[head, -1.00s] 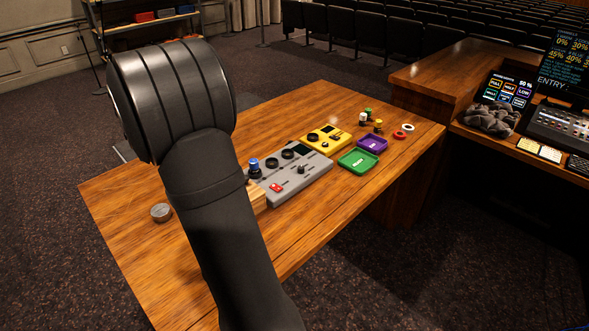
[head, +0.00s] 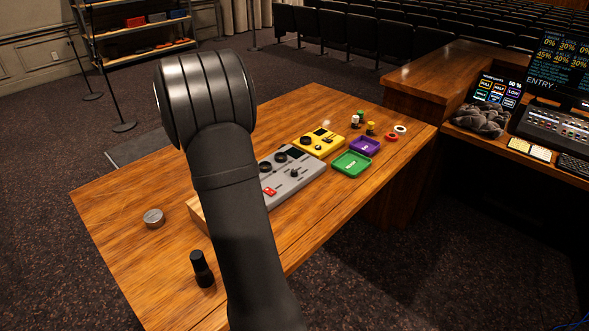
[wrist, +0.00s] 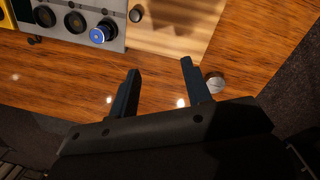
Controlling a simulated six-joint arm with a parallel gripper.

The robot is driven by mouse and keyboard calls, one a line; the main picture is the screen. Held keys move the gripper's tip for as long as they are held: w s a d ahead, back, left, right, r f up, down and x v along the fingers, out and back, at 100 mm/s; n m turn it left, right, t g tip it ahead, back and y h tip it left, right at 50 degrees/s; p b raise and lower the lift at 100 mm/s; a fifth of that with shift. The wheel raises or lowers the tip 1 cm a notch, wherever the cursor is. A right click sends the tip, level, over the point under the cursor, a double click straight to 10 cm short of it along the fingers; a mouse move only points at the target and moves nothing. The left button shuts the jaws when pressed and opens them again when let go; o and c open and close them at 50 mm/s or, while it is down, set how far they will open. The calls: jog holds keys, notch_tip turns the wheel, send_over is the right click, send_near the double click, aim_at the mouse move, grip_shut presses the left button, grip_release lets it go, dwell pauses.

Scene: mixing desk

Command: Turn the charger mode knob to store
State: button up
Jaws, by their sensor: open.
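A grey control box (head: 312,171) sits mid-table, with a pointer knob (head: 295,174) and a red switch (head: 270,191). My arm hides its left end. A yellow box (head: 330,148) with dark knobs stands beyond it. I cannot tell which is the charger; labels are too small to read. In the wrist view, the grey box (wrist: 117,24) lies at upper left with a blue-topped knob (wrist: 101,34) and two black knobs. My gripper (wrist: 160,67) is open and empty over bare wood, apart from the knobs. The head view hides it behind my arm.
A round metal piece (head: 153,217) lies near the left edge, and a black cylinder (head: 202,268) near the front. A wooden block (head: 197,212) adjoins the grey box. Green (head: 352,163) and purple (head: 365,147) trays sit right. The left tabletop is mostly clear.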

jog(key=w+d+m, duration=0.1)
jog(key=w+d, duration=0.8)
jog(key=d, duration=0.5)
jog(key=y, duration=0.1)
send_near(295, 171)
jog(key=shift+m, duration=0.4)
notch_tip(295, 171, down, 9)
jog(key=shift+w+r, duration=0.1)
jog(key=shift+r, duration=0.05)
jog(key=shift+c, duration=0.5)
grip_shut()
